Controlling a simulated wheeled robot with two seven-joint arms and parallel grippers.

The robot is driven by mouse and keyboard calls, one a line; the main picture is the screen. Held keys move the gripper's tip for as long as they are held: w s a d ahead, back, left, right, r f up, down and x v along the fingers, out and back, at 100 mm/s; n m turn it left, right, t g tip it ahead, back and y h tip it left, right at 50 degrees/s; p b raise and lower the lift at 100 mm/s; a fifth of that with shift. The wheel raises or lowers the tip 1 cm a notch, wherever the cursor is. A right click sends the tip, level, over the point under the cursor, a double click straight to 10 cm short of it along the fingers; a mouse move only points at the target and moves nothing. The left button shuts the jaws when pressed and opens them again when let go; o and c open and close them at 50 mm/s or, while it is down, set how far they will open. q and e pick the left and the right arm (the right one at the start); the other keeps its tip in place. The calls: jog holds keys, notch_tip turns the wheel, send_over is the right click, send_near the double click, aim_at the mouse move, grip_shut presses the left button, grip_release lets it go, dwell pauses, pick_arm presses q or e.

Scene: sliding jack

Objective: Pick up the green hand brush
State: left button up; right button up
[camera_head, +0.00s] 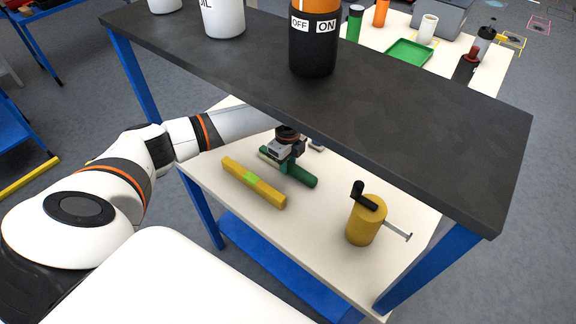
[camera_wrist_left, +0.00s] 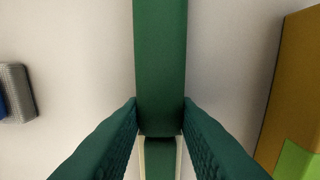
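The green hand brush (camera_head: 302,177) lies on the pale lower tabletop, under the dark shelf; its middle is partly covered by my left gripper (camera_head: 286,165). In the left wrist view the green brush (camera_wrist_left: 160,60) runs lengthwise between the two dark green fingers of the left gripper (camera_wrist_left: 160,103). The fingertips press flush against both of its sides, with no gap seen, and a pale strip shows near its lower end. The brush looks level and at tabletop height; I cannot tell whether it touches the table. My right gripper is not in view.
A yellow bar (camera_head: 254,183) with a light green patch lies parallel to the brush. A yellow cylinder (camera_head: 365,222) with a black handle and grey rod stands to the right. A small grey-blue block (camera_wrist_left: 16,93) lies beyond the brush. The dark shelf (camera_head: 420,130) overhangs the table.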

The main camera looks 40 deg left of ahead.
pick_arm(q)
jog(key=c, duration=0.4)
jog(key=shift+r, duration=0.1)
